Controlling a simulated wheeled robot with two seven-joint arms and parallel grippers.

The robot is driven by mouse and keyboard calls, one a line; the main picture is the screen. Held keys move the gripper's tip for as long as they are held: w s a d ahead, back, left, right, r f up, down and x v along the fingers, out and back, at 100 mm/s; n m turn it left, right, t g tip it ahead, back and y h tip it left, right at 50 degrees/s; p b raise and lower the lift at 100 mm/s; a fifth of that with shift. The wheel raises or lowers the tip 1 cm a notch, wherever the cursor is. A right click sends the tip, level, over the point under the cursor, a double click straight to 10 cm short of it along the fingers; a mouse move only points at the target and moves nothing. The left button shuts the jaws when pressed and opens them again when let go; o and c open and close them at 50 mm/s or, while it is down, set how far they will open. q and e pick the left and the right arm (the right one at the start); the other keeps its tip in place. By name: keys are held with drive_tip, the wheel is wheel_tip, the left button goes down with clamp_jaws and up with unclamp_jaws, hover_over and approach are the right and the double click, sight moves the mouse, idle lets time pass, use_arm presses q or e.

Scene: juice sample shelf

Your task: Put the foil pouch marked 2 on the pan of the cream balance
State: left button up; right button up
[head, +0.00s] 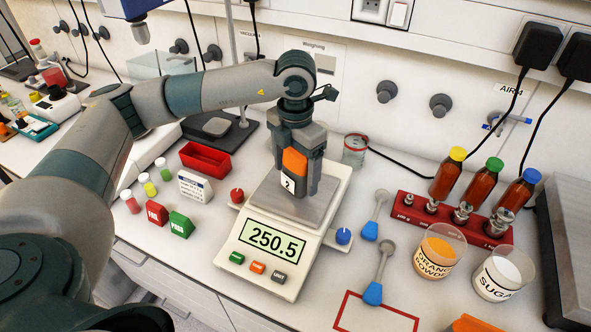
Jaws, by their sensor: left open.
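The cream balance (262,262) stands mid-counter, its green display reading 250.5. Its grey square pan (318,212) is under my left gripper (297,188), which points straight down. The pouch (288,184) shows between the fingers, with an orange upper part and a white label whose mark looks like a 2. It stands upright at the pan, partly hidden by the fingers. The left gripper is open, its fingers on either side of the pouch; I cannot tell whether they touch it. My right gripper is not in view.
A red knob (237,196) and a blue knob (343,236) flank the balance. Blue-handled spoons (373,292), beakers of orange powder (438,255) and sugar (500,278), and a red bottle rack (405,214) are at right. A red tray (205,158) and small blocks (181,225) are at left.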

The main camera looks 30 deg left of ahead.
use_arm(q)
drive_tip(key=shift+r, duration=0.1)
drive_tip(key=shift+r, duration=0.1)
wheel_tip(320, 180, up, 11)
drive_tip(key=b, duration=0.4)
drive_tip(key=shift+r, duration=0.45)
